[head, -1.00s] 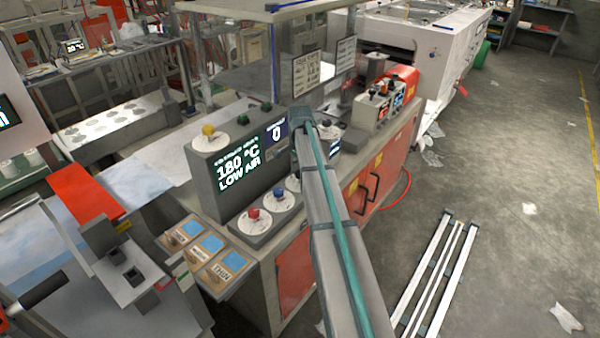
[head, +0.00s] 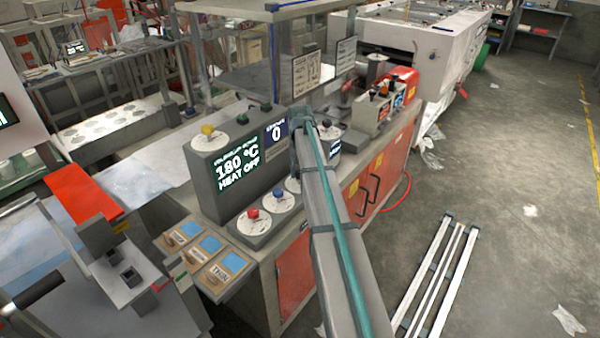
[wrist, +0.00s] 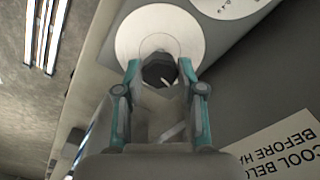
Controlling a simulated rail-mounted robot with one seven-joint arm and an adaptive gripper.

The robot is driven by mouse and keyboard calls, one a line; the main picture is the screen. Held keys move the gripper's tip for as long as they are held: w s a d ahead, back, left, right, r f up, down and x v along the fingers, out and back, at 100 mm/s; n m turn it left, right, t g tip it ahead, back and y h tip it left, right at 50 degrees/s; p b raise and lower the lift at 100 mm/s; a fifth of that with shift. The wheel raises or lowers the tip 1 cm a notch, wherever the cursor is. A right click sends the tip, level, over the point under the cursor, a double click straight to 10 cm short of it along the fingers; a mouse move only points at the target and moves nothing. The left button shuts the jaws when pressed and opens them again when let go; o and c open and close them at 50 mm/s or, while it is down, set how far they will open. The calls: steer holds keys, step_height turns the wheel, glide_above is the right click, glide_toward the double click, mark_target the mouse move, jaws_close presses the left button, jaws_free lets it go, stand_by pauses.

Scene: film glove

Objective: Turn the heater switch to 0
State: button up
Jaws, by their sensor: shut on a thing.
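In the wrist view, a dark knob (wrist: 158,70) with a pale pointer mark sits on a white round dial (wrist: 150,22); I take it as the heater switch. My gripper (wrist: 161,74) is shut on this knob, one finger on each side. The dial's markings around the knob are too faint to read. In the head view my own arm hides the knob and fingertips. The display (head: 238,170) on the grey control box reads "180 °C" and "HEAT OFF". A blue counter display (head: 276,132) beside it shows 0.
A red knob (head: 253,214) and a blue knob (head: 278,194) stand on dials along the front ledge, close left of my arm. A yellow knob (head: 208,131) is on top of the box. A printed notice (wrist: 285,145) lies near the gripper.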

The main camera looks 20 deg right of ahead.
steer(key=shift+n, duration=1.3)
steer(key=o, duration=1.1)
steer(key=shift+o, duration=0.2)
steer(key=shift+r, duration=0.1)
step_height(320, 180, up, 12)
